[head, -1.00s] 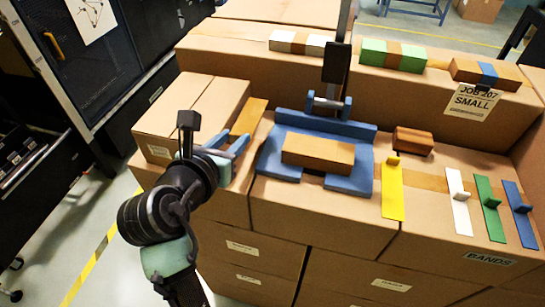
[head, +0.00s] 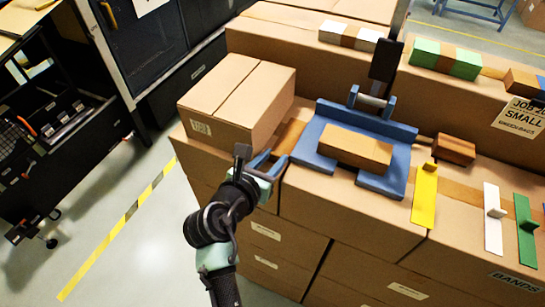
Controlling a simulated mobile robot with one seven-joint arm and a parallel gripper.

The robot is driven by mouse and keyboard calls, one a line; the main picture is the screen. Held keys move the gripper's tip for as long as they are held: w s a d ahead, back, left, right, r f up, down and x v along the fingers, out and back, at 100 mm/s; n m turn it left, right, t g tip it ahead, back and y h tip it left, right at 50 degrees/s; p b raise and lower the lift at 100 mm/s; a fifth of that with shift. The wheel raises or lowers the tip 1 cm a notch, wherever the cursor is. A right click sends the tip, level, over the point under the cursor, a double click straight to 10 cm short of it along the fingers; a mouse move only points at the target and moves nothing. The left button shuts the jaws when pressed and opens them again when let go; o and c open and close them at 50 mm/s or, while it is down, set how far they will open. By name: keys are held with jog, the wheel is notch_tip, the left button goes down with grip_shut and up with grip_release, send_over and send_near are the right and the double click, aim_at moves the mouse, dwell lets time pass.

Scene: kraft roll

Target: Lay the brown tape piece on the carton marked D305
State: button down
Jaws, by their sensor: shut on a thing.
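My gripper (head: 271,164) is at the left of the work area, beside the front right corner of a closed carton (head: 235,95). It is shut on what appears to be the brown tape piece (head: 291,134), a flat orange-brown strip reaching away from the fingers between that carton and the blue fixture. The fingers hide its near end, and I cannot tell whether the strip touches the box top below.
The blue fixture (head: 385,183) with a brown block (head: 355,150) stands right of my gripper. Yellow (head: 425,198), white (head: 493,225) and green (head: 525,235) strips with upright tabs lie farther right. Banded bundles sit on the back boxes. Floor at left is open.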

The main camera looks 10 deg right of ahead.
jog(key=shift+f, duration=0.15)
jog(key=c, duration=0.6)
grip_release()
